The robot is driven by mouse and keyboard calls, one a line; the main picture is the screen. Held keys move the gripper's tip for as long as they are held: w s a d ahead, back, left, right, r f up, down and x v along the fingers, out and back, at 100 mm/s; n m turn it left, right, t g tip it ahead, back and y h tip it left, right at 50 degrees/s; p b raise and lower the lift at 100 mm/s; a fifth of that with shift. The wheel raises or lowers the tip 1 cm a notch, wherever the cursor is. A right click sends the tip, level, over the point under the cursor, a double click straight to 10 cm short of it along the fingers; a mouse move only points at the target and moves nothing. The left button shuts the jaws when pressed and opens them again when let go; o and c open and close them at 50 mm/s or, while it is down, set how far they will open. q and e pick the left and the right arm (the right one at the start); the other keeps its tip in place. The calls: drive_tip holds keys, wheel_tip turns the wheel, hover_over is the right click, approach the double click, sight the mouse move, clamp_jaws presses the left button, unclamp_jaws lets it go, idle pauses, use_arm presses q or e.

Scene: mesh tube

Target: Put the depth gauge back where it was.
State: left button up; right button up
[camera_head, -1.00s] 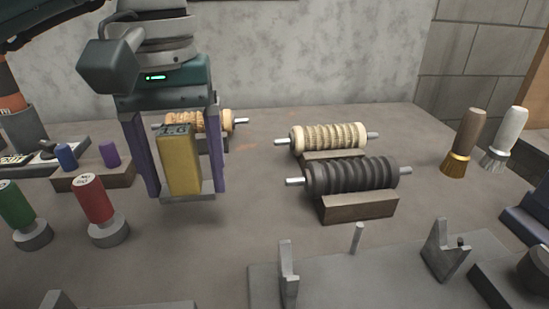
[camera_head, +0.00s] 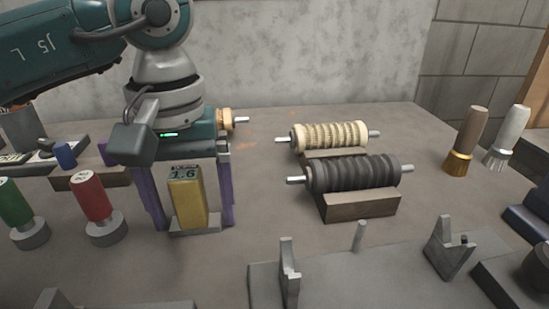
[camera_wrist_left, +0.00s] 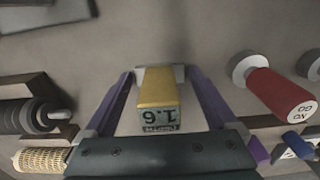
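The depth gauge (camera_head: 188,203) is a yellow upright block on a wider grey foot, with a dark label reading 1.6 on top. It stands between the purple fingers of my left gripper (camera_head: 194,225). My right gripper is not in view.
A red cylinder (camera_head: 93,197) and a green one (camera_head: 14,203) stand left of the gauge. A black ribbed roller (camera_head: 355,174) and a cream roller (camera_head: 330,136) rest on wooden blocks to the right. A grey plate with brackets (camera_head: 287,270) lies at front. Two brushes (camera_head: 466,140) stand at right.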

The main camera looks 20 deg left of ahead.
use_arm(q)
drive_tip(key=shift+o, duration=0.4)
drive_tip(key=shift+r, duration=0.45)
wheel_tip(320, 180, up, 12)
drive_tip(key=shift+f+p, duration=0.25)
drive_tip(key=shift+p, duration=0.1)
